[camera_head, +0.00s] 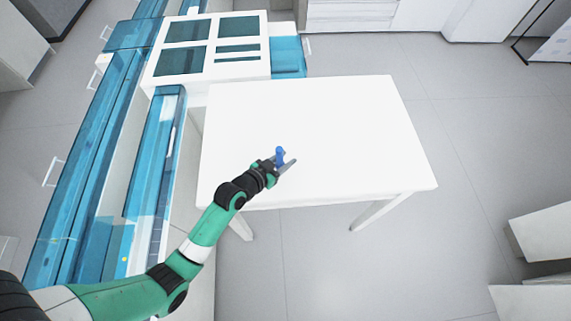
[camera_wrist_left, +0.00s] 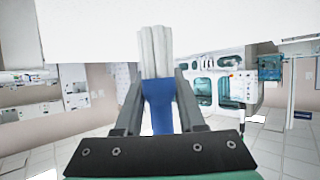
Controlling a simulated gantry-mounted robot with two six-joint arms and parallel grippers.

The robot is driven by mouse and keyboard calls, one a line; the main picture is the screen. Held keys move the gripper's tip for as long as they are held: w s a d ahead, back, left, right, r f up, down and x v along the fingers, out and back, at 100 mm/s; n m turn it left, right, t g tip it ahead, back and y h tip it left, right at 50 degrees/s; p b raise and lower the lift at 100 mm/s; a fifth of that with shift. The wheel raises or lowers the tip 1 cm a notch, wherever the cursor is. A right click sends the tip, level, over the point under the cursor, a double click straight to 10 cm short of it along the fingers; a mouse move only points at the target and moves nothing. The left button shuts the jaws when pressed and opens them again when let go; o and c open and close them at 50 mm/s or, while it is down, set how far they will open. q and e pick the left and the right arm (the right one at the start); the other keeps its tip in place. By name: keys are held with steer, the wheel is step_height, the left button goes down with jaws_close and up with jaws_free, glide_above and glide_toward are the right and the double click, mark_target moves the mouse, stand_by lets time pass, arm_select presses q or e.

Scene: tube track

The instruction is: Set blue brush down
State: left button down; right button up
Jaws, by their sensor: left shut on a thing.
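The blue brush (camera_head: 280,153) shows as a small blue shape at my left gripper (camera_head: 284,164) in the head view, over the white table (camera_head: 320,120). In the left wrist view the brush has a blue handle (camera_wrist_left: 158,104) and a pale, ribbed end (camera_wrist_left: 155,52). The fingers of my left gripper (camera_wrist_left: 158,100) are shut on the blue handle, one on each side. The pale end points away from the gripper. I cannot tell whether the brush touches the tabletop. My right gripper is in neither view.
The tabletop around the gripper is bare. A white and blue machine (camera_head: 207,50) stands behind the table's left edge, with long blue-covered units (camera_head: 158,150) along the left. Open grey floor (camera_head: 480,130) lies to the right.

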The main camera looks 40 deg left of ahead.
arm_select(q)
steer(key=shift+w+a+f, duration=0.15)
steer(key=shift+w+f, duration=0.05)
steer(key=shift+f, duration=0.05)
steer(key=shift+w+a+f+b, duration=0.15)
steer(key=shift+f+b, duration=0.35)
steer(key=shift+f, duration=1.2)
steer(key=shift+f, duration=0.2)
steer(key=c, duration=0.5)
jaws_free()
steer(key=shift+r, duration=0.1)
